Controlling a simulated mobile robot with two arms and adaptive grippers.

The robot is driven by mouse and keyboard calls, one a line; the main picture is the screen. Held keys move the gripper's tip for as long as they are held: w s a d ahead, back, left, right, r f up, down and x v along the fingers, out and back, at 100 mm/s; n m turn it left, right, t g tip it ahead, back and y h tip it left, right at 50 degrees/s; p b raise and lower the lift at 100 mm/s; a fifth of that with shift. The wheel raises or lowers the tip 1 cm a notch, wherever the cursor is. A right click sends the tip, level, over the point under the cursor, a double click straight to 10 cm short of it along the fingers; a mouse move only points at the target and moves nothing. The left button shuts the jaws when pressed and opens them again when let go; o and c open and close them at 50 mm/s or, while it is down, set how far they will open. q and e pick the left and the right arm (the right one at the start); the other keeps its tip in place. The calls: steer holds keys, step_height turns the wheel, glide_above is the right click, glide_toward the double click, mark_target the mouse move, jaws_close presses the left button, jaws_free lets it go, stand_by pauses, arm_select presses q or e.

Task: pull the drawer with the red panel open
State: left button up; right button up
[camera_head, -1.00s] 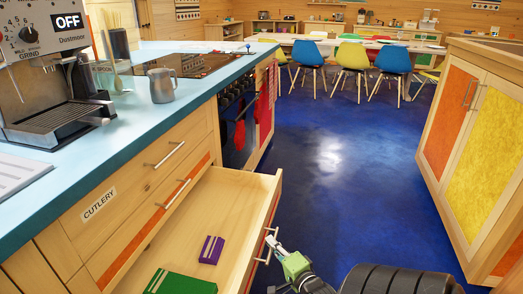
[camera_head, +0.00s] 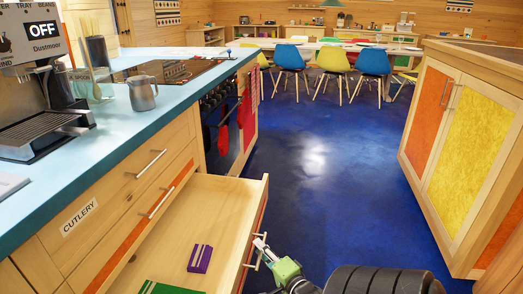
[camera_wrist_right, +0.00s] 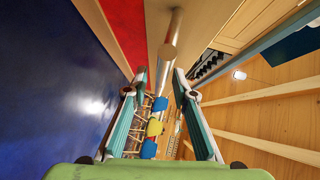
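The drawer (camera_head: 213,208) with the red panel stands pulled out from the counter in the head view. Its front is seen nearly edge-on; the red panel (camera_wrist_right: 122,30) shows in the wrist view. A metal bar handle (camera_wrist_right: 169,50) is on the front, and part of it shows in the head view (camera_head: 254,251). My right gripper (camera_head: 262,246) is at this handle, outside the drawer front. In the right wrist view, my right gripper's fingers (camera_wrist_right: 160,75) are apart, with the bar between them and visible gaps. My left gripper is not in view.
A purple item (camera_head: 200,259) and a green item (camera_head: 165,288) lie in the drawer. The drawers above, including one with an orange panel (camera_head: 130,247), are shut. A cabinet island (camera_head: 450,150) stands right. Blue floor (camera_head: 320,205) between is clear; chairs stand far back.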

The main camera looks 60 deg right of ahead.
steer(key=v, duration=1.1)
steer(key=shift+s+a, duration=0.15)
steer(key=shift+s, duration=0.2)
